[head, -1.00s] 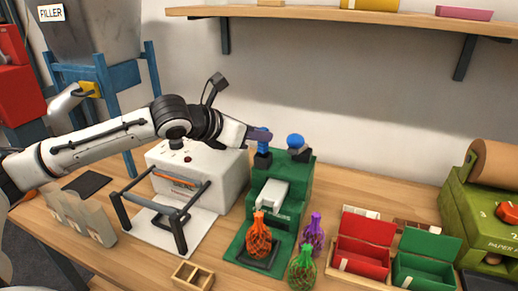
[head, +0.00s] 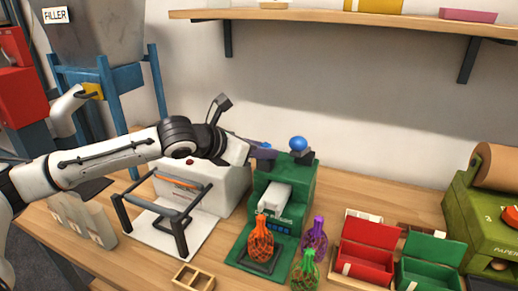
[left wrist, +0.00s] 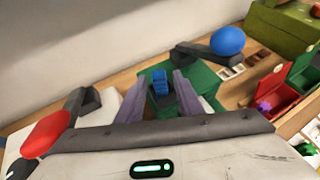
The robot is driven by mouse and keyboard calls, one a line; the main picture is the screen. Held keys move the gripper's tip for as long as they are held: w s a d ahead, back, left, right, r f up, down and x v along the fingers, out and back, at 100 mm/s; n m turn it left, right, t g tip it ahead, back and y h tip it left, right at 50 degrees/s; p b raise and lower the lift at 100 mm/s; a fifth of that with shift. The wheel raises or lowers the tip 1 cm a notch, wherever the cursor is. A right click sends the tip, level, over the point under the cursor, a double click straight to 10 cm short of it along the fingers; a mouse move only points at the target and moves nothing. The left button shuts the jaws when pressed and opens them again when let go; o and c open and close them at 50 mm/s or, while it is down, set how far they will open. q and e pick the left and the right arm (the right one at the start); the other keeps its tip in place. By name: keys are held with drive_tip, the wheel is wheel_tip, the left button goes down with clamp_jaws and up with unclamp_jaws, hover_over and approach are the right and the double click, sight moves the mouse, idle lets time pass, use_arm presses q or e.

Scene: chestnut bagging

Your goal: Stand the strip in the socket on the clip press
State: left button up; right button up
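The clip press (head: 272,215) is a green machine with a blue ball lever (head: 298,143) on top. A small blue strip (left wrist: 160,80) appears upright in the black socket (left wrist: 161,98) on its top in the left wrist view. My left gripper (head: 264,152) reaches in from the left at the top of the press. In the left wrist view its two grey-purple fingers (left wrist: 161,88) are apart, one on each side of the strip, with gaps visible. In the head view the fingers hide most of the strip and socket. My right gripper is out of view.
The lever ball stands just right of my left gripper. A white box machine (head: 205,185) with a dark frame is left of the press. Netted bags, orange (head: 260,240), purple (head: 314,236) and green (head: 304,270), stand in front. Red (head: 366,250) and green (head: 430,262) bins are right.

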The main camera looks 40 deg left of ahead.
use_arm(q)
drive_tip(key=shift+r, duration=0.2)
drive_tip(key=b+v, duration=0.1)
drive_tip(key=v, duration=1.1)
